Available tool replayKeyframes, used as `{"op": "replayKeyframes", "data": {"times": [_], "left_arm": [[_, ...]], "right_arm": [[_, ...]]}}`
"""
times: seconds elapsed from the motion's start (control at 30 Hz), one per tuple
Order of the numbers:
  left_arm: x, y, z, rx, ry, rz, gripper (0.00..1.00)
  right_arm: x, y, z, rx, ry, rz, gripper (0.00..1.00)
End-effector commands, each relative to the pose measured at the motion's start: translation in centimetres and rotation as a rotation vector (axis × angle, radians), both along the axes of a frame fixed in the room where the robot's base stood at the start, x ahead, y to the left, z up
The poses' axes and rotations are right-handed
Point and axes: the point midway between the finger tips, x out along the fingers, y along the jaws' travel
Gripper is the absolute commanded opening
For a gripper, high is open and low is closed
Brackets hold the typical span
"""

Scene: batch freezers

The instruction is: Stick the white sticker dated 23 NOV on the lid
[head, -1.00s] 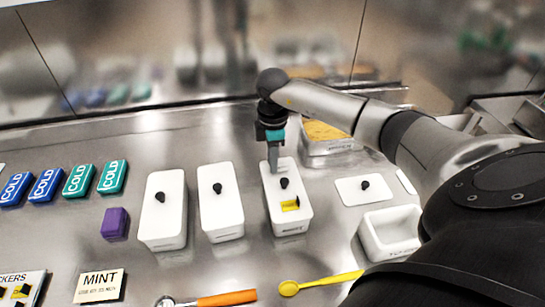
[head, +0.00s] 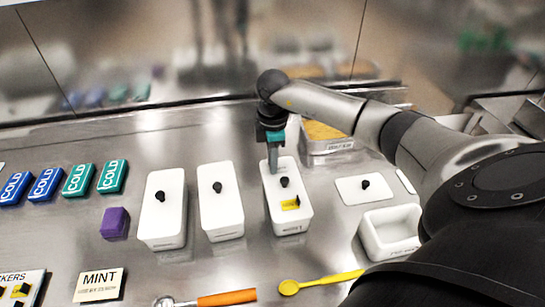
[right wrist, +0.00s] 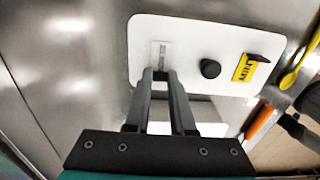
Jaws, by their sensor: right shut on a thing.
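My right gripper (right wrist: 160,75) is shut on a small white sticker (right wrist: 158,52) at the back end of a white lid. Its print is too small to read. The white lid (right wrist: 205,40) lies on the third white tub (head: 290,225) from the left, with a black knob and a yellow sticker (right wrist: 247,66) towards its front end. In the head view the right gripper (head: 272,160) points down at the back of this lid (head: 297,187). I cannot tell whether the sticker touches the lid. My left gripper is out of view.
Two more lidded white tubs (head: 163,205) stand to the left. An open white tub (head: 392,232) and a loose lid (head: 350,188) lie to the right. A yellow spoon (head: 320,282), an orange-handled scoop (head: 225,298) and a MINT card (head: 99,286) lie in front.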

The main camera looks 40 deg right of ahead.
Motion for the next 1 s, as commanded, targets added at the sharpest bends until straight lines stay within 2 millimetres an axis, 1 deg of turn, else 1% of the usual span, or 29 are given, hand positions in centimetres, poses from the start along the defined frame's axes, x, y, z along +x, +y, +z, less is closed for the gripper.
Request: {"op": "replayKeyframes", "data": {"times": [0.07, 0.1, 0.4, 0.57, 0.87, 0.9, 1.0], "left_arm": [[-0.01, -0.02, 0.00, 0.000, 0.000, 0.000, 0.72], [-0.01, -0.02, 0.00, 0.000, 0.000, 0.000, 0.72], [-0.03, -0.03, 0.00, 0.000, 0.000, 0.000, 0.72], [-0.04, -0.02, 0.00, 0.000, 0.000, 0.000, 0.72], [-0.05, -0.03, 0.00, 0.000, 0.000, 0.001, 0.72], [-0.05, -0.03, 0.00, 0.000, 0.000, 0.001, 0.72], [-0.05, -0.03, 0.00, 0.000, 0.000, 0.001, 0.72]], "right_arm": [[-0.04, 0.02, -0.07, 0.000, 0.002, 0.000, 0.00], [-0.04, 0.02, -0.07, 0.000, 0.002, 0.000, 0.25], [-0.04, 0.02, -0.05, 0.000, 0.001, 0.000, 0.57], [-0.03, 0.01, -0.03, 0.000, 0.001, 0.000, 0.57], [-0.02, 0.01, -0.02, 0.000, 0.001, 0.000, 0.90], [-0.02, 0.01, -0.02, 0.000, 0.001, 0.000, 0.92], [-0.02, 0.01, -0.01, 0.000, 0.001, 0.000, 0.92]]}}
